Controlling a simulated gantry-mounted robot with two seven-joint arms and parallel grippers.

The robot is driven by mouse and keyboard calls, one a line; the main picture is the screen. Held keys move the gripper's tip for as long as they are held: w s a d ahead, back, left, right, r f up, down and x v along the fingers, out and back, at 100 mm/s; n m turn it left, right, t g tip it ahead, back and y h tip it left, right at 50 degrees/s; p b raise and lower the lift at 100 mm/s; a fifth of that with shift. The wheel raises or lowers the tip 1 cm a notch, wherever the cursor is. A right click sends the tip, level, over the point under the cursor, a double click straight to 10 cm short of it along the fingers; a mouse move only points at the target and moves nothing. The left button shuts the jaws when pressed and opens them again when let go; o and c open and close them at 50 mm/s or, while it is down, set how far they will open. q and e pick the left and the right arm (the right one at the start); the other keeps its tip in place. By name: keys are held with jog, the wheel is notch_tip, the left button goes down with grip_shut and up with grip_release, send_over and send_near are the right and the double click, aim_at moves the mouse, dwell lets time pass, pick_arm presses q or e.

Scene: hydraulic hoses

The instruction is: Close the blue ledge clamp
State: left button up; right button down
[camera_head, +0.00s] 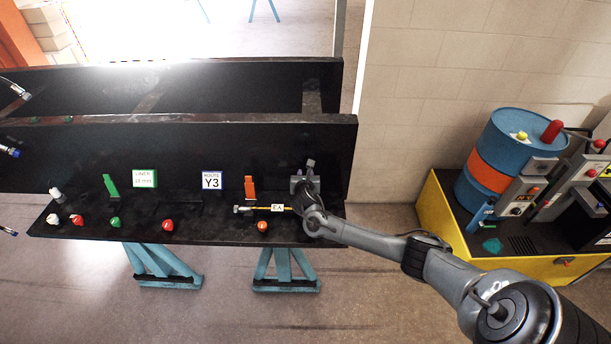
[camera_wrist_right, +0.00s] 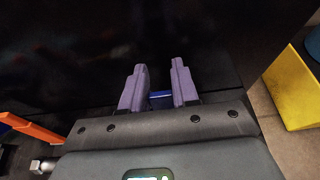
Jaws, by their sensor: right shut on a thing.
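My right gripper (camera_head: 304,180) reaches the right end of the black ledge (camera_head: 215,233), against its back wall. In the right wrist view its two purple-grey fingers (camera_wrist_right: 159,76) stand a small gap apart. A small blue part (camera_wrist_right: 160,98), apparently the lever of the blue ledge clamp, sits low between them, and the gripper is shut on it. Most of the clamp is hidden by the fingers and palm; in the head view the gripper covers it. My left gripper is not in view.
An orange clamp lever (camera_head: 250,187) and a green one (camera_head: 110,185) stand upright on the ledge. A hose end with a yellow tag (camera_head: 265,209) lies beside my gripper. Coloured knobs (camera_head: 167,225) line the front edge. A yellow-edged stand (camera_head: 455,225) with a blue drum (camera_head: 507,140) is at right.

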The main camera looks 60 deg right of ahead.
jog(key=s+a+t+h+p, duration=0.2)
jog(key=a+h, duration=0.1)
jog(key=shift+r, duration=0.4)
jog(key=shift+s+a+f+h+p, duration=0.1)
jog(key=shift+s+a+p, duration=0.15)
jog(key=shift+p, duration=0.4)
jog(key=shift+s+a+r+h+p, duration=0.15)
jog(key=shift+a+p, duration=0.25)
jog(key=shift+p, duration=0.2)
jog(key=shift+s+a+f+h+p, duration=0.1)
jog(key=shift+s+a+f+p, duration=0.15)
jog(key=shift+p, duration=0.4)
jog(key=shift+a, duration=0.1)
jog(key=c, duration=0.9)
grip_release()
jog(key=shift+s+a, duration=0.1)
